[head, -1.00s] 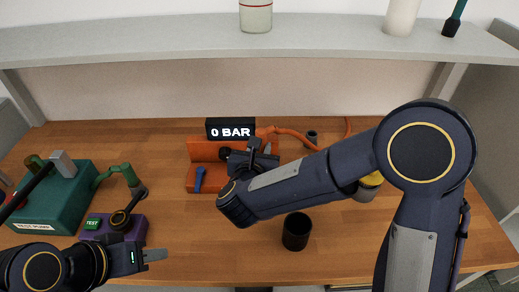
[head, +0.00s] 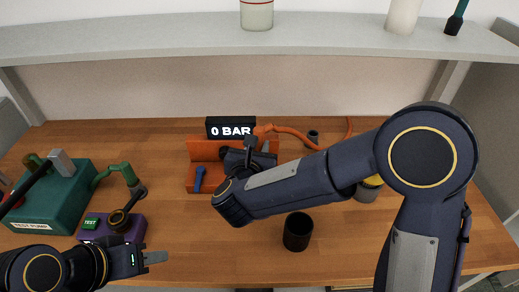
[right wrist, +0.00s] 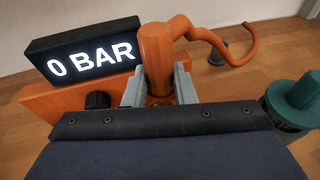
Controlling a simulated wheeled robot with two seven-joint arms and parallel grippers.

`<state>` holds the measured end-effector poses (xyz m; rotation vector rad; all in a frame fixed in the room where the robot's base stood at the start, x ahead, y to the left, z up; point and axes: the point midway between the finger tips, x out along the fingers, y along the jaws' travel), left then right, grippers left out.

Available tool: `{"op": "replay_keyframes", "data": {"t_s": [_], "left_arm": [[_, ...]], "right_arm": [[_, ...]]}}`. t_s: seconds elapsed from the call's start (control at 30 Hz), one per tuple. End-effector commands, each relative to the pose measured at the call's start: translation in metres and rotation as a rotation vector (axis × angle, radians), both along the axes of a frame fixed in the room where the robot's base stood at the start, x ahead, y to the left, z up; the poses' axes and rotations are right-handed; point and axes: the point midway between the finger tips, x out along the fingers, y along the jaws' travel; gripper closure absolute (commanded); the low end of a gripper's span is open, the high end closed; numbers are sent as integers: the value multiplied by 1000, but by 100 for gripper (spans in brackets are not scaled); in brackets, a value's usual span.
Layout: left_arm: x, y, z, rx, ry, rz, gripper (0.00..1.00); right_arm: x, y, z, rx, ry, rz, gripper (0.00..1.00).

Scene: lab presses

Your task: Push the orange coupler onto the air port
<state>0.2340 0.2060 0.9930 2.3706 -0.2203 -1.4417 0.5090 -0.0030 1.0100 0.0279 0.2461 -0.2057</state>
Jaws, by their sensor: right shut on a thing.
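The orange coupler (right wrist: 156,58) stands upright between the grey fingers of my right gripper (right wrist: 160,85), which is shut on it. An orange hose runs from its top to the right. In the head view my right gripper (head: 258,150) is over the right part of the orange stand (head: 207,150), largely hidden by my own arm. The air port cannot be made out; the coupler's lower end is hidden by the gripper, so I cannot tell whether it touches the port. My left gripper (head: 154,257) is at the lower left, away from the stand; its finger opening is unclear.
A display reading 0 BAR (head: 231,128) stands behind the stand, which has a blue lever (head: 199,178). A black cup (head: 298,231) is in front. A green test pump (head: 55,200) and purple TEST box (head: 120,226) are left. The hose (head: 300,136) lies behind.

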Motion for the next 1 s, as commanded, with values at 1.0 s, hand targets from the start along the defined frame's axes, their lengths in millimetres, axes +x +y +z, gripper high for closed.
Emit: {"op": "replay_keyframes", "data": {"t_s": [1.0], "left_arm": [[0, 0, -14, 0, 0, 0, 64]], "right_arm": [[1, 2, -1, -2, -6, -3, 100]]}}
